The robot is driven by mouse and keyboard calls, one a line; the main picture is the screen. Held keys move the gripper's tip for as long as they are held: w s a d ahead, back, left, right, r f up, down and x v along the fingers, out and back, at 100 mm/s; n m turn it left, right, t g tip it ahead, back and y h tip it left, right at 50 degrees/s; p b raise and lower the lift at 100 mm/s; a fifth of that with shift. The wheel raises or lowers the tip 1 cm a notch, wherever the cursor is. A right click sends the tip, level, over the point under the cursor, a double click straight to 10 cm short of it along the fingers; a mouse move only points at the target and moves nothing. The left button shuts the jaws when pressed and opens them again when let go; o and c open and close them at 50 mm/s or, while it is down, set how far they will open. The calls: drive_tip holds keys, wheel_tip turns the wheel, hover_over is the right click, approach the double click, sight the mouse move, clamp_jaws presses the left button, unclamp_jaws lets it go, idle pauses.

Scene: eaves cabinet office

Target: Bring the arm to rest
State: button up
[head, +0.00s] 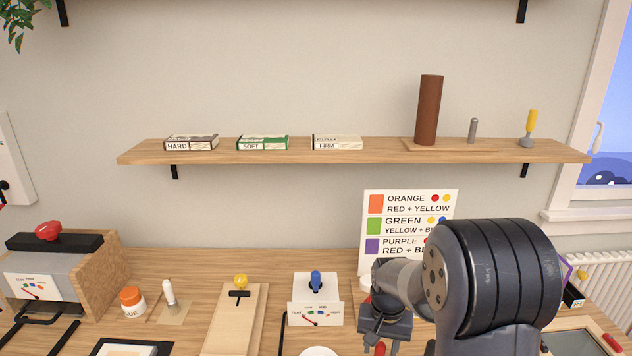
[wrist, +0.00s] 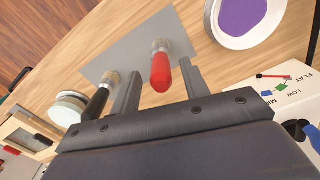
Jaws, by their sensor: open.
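My gripper (head: 384,335) is low over the desk, right of centre in the head view, partly hidden by my own arm. In the wrist view its two fingers (wrist: 160,70) are apart. A red-handled tool (wrist: 160,73) shows in the gap between them, over a grey plate (wrist: 128,60); I cannot tell whether a finger touches it. A black-handled tool (wrist: 97,101) lies just left of the left finger.
A white dish with purple contents (wrist: 245,15) is beside the grey plate. A dial box with a blue knob (head: 316,305), a board with a yellow knob (head: 232,318) and a glue jar (head: 132,301) stand left. A colour chart (head: 376,226) is behind. The shelf (head: 210,155) is above.

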sight(380, 354)
wheel_tip(380, 354, down, 4)
drive_tip(key=shift+r, duration=1.7)
